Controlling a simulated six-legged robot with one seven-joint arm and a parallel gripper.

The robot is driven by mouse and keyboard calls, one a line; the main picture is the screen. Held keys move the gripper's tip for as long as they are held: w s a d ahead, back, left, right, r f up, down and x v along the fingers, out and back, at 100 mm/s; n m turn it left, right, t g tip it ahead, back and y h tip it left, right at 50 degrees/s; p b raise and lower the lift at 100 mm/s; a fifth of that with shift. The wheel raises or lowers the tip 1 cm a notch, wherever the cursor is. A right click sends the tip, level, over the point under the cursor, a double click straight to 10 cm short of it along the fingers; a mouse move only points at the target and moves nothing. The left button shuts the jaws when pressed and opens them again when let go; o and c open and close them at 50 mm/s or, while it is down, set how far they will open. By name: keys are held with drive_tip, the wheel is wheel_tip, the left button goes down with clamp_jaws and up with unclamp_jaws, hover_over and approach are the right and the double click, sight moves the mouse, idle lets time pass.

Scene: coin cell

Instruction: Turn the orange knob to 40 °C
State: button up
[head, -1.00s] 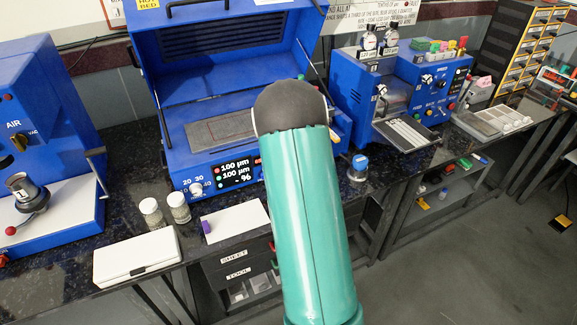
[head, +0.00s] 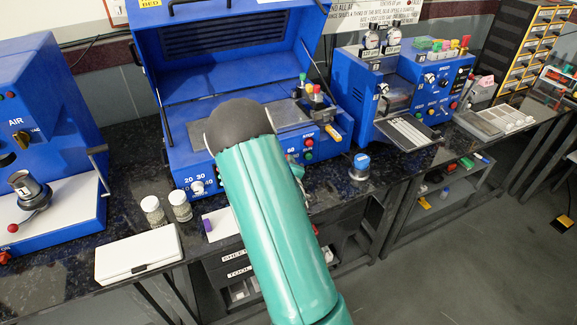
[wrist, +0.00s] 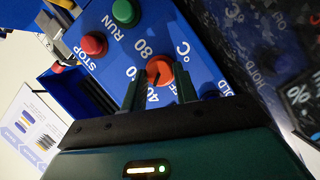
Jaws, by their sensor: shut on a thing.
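The orange knob (wrist: 160,70) sits on a blue panel in the wrist view, with 40, 80, OFF and °C printed around it. A dark line crosses its face; I cannot tell exactly which mark it points to. My gripper (wrist: 160,88) is shut on the knob, one dark finger on each side. In the head view my arm hides the knob; only a 60 label shows beside the arm on the blue hot-bed machine (head: 180,140).
A red STOP button (wrist: 94,44) and a green RUN button (wrist: 124,11) are close beside the knob. In the head view, two glass jars (head: 180,206) and a white case (head: 138,253) stand on the dark bench. A blue-lidded jar (head: 360,165) stands right of the machine.

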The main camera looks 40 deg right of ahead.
idle(0.3)
drive_tip(key=o, duration=1)
drive_tip(key=shift+c, duration=0.2)
drive_tip(key=v, duration=1.3)
drive_tip(key=shift+s+a, duration=0.25)
drive_tip(key=shift+s, duration=0.1)
drive_tip(key=shift+w+r, duration=0.1)
